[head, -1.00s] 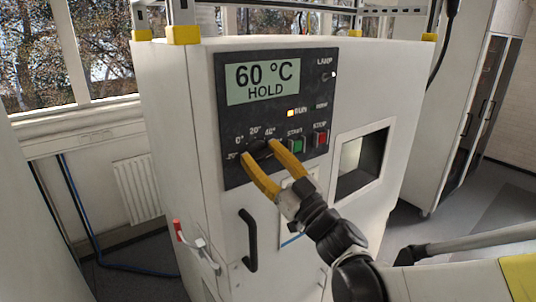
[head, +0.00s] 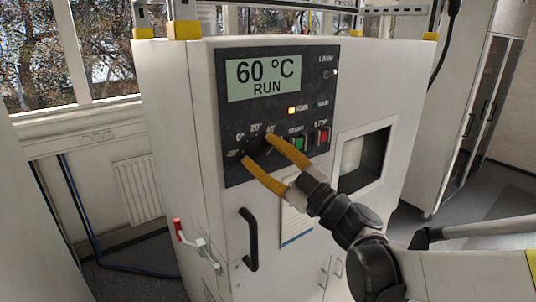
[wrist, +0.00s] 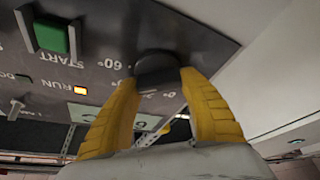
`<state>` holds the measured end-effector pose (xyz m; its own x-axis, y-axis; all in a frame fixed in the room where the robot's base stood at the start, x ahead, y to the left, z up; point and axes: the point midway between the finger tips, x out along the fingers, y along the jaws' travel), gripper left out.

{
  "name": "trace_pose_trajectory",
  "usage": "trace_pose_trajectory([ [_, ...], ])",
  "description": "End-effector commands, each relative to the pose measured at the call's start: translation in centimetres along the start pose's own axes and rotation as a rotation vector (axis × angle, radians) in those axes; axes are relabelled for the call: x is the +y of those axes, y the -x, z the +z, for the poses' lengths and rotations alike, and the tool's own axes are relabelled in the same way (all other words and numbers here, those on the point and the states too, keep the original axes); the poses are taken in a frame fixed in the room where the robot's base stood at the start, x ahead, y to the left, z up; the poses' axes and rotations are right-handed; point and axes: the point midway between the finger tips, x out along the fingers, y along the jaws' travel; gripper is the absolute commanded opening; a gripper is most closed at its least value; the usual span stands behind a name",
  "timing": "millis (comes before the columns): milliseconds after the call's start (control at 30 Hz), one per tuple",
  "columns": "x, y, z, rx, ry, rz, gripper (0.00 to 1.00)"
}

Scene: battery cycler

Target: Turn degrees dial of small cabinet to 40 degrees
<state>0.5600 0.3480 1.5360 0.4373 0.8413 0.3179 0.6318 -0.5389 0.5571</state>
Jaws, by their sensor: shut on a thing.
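The small cabinet (head: 365,95) is white, with a black control panel (head: 318,80) on its front. The display (head: 263,79) reads 60 °C RUN. The black degrees dial (head: 259,150) is low on the panel, under marks of which 0°, 20° and 40° show. My yellow-fingered gripper (head: 257,151) is shut on the dial, one finger on each side. In the wrist view the dial (wrist: 157,69) sits between both fingertips, with a 60° mark beside it. Its pointer is hidden, so its setting cannot be read from the dial.
Right of the dial are the green START button (head: 298,143) and red STOP button (head: 322,135), with a lit orange RUN lamp (head: 291,111) above. An open recess (head: 365,158) lies farther right. A black door handle (head: 249,240) is below the panel.

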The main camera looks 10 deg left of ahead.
Motion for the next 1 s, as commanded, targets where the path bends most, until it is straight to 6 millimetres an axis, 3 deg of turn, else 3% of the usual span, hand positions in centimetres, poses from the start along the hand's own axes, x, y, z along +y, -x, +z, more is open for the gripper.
trace_pose_trajectory([
  [433,-0.05,-0.01,-0.03,0.0,0.224,-0.091,0.19],
  [1000,-0.12,-0.01,-0.02,0.0,0.261,-0.107,0.19],
])
